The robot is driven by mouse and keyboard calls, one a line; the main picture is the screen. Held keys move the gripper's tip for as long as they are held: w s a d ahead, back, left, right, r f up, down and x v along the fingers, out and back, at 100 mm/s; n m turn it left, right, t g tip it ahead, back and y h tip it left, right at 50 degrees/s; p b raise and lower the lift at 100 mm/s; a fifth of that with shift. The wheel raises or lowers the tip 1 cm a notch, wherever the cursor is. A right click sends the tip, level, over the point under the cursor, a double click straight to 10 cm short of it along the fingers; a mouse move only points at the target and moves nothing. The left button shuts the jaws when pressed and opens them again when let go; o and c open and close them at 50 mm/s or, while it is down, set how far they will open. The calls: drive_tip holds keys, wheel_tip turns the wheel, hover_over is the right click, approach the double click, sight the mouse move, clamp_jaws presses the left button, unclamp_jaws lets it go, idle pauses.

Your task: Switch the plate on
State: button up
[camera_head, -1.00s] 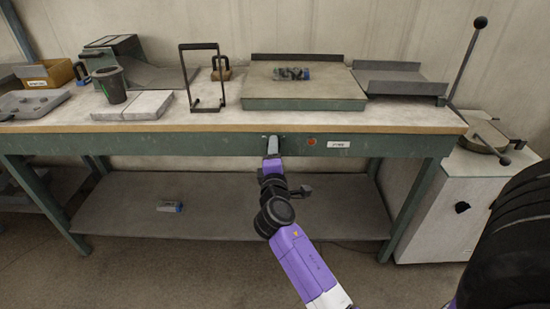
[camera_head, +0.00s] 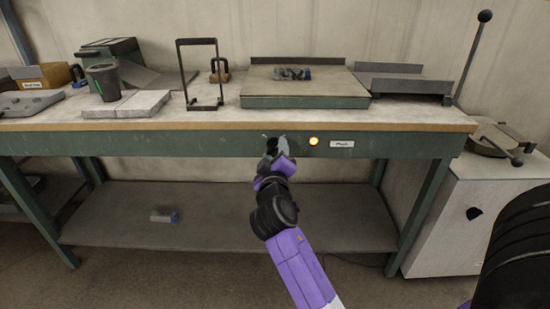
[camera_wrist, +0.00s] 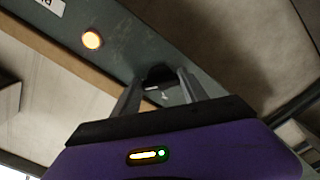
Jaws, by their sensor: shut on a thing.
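The plate (camera_head: 262,103) is a flat slab on a green base on the bench top, with dark pieces (camera_head: 292,74) lying on it. Its indicator lamp (camera_head: 314,141) glows orange on the green front rail, beside a white label (camera_head: 341,144). The lamp also glows in the wrist view (camera_wrist: 91,40). My gripper (camera_head: 275,143) is at the rail just left of the lamp. In the wrist view its two fingers (camera_wrist: 160,88) are on either side of a dark switch knob (camera_wrist: 157,76), shut on it. The fingers partly hide the knob.
A dark cup (camera_head: 103,83), pale blocks (camera_head: 127,105) and an upright wire frame (camera_head: 199,75) stand on the bench to the left. A tray (camera_head: 405,86) and a white cabinet (camera_head: 475,210) are at right. A lower shelf (camera_head: 220,215) lies under the rail.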

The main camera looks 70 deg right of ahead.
drive_tip(key=shift+f+m+b, duration=0.1)
drive_tip(key=shift+m+b, duration=0.2)
drive_tip(key=shift+m, duration=0.3)
drive_tip(key=o, duration=1.1)
drive_tip(key=shift+a, duration=0.1)
drive_tip(key=v, duration=0.7)
drive_tip(key=shift+s+a, duration=0.15)
drive_tip(key=shift+a, duration=0.15)
